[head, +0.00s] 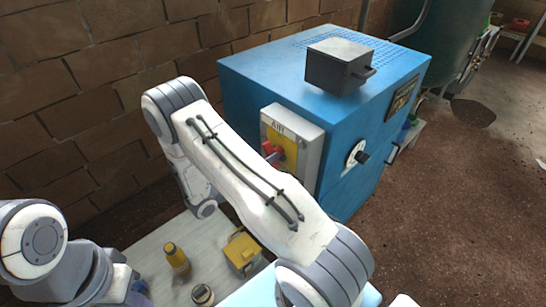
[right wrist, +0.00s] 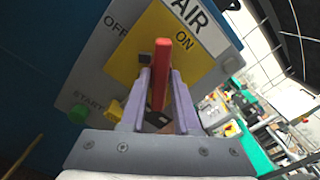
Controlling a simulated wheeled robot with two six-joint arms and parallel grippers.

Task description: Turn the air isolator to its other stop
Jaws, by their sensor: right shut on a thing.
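The air isolator (head: 294,127) is a grey box with a yellow plate and an AIR label, on the side of the blue machine. In the right wrist view its plate (right wrist: 150,35) shows OFF at left and ON at right. The red handle (right wrist: 160,75) stands between my right gripper's two fingers (right wrist: 163,100), which are shut on it. The handle's tip lies between the two words, nearer ON. In the head view the red handle (head: 270,149) shows just past my right arm, which hides most of the gripper. My left gripper is out of view.
The blue machine (head: 345,190) carries a dark grey box (head: 337,66) on top and a dial (head: 355,153) on its front. A yellow bottle (head: 176,258) and a yellow box (head: 242,250) stand on the pale surface below my arm. A brick wall (head: 110,75) is behind.

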